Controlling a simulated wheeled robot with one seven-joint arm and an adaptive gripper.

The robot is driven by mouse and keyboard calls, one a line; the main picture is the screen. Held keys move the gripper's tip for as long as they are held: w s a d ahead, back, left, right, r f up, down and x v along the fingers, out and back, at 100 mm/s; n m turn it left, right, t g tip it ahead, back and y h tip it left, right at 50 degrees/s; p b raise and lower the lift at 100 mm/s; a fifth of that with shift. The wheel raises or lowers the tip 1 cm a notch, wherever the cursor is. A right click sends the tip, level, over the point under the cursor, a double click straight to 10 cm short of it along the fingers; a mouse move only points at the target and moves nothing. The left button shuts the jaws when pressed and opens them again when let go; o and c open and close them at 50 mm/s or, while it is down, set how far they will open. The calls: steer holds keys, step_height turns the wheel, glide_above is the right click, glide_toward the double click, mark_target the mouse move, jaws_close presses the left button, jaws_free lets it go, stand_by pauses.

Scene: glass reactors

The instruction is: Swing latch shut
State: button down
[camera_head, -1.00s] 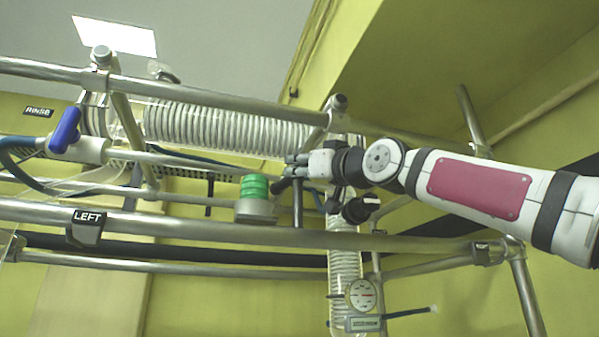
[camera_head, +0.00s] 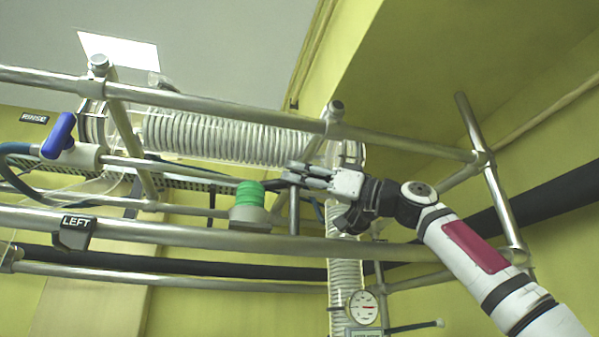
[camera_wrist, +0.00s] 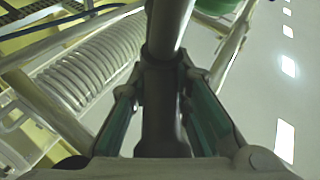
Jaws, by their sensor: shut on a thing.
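My gripper (camera_head: 290,172) is at the end of the arm, right of the green cap (camera_head: 249,193), with its fingers pointing left. It also shows close up in the wrist view (camera_wrist: 165,95). There, the two green-lined fingers are shut around a dark bar (camera_wrist: 163,118), and a grey metal tube (camera_wrist: 168,25) runs on from it, away from the wrist. In the head view, a short dark piece (camera_head: 274,184) shows at the fingertips, beside a vertical metal post (camera_head: 294,212). I cannot tell for certain which of these parts is the latch, since the fingers hide much of it.
A glass coil (camera_head: 220,137) lies behind the metal frame rails (camera_head: 200,100). A blue-handled valve (camera_head: 60,135) is at left, above the LEFT label (camera_head: 76,222). A round gauge (camera_head: 363,307) hangs below on the glass column (camera_head: 341,270). Rails pass close around my arm.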

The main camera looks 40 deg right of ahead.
steer(key=shift+d+n+g+y, duration=0.1)
steer(key=shift+n+g+y, duration=0.3)
steer(key=shift+g+y, duration=0.35)
steer(key=c, duration=1.4)
jaws_free()
steer(key=shift+c, duration=0.2)
steer(key=v, duration=0.5)
steer(key=shift+s+d, duration=0.1)
steer(key=shift+d, duration=0.1)
steer(key=s+d, duration=0.8)
steer(key=shift+s+d, duration=0.1)
